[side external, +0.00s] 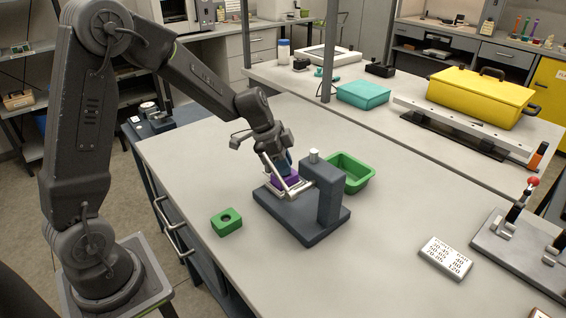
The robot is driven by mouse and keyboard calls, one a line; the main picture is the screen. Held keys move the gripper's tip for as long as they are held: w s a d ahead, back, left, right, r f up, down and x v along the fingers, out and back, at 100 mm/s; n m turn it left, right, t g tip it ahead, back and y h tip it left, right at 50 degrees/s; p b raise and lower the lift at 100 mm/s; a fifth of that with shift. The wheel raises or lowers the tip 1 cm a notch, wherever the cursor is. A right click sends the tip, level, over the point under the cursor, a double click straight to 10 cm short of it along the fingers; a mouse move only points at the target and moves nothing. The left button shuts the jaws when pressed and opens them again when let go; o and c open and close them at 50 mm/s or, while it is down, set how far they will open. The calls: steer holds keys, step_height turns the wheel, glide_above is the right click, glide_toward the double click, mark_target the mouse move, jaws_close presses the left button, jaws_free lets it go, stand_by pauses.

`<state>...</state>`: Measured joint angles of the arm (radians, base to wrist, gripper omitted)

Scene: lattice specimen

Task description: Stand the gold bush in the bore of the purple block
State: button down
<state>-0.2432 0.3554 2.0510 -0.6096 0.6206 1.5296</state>
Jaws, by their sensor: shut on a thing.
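The purple block (287,181) shows between the pale fingers of my gripper (284,186), low over the base of a dark grey stand. My gripper is shut on it, as far as this view shows. The fingers and wrist hide much of the block, and its bore cannot be seen. I cannot tell whether the block touches the base. I cannot make out the gold bush anywhere in this view.
The dark grey stand (327,213) has an upright column with a pale knob, close right of my gripper. A green block with a hole (224,226) sits left, and a green bin (362,177) stands behind the column. A white label card (446,258) lies right.

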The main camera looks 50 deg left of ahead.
steer(key=shift+f, duration=0.15)
steer(key=shift+c, duration=2.4)
jaws_free()
steer(key=shift+r, duration=2.55)
steer(key=v, duration=1.4)
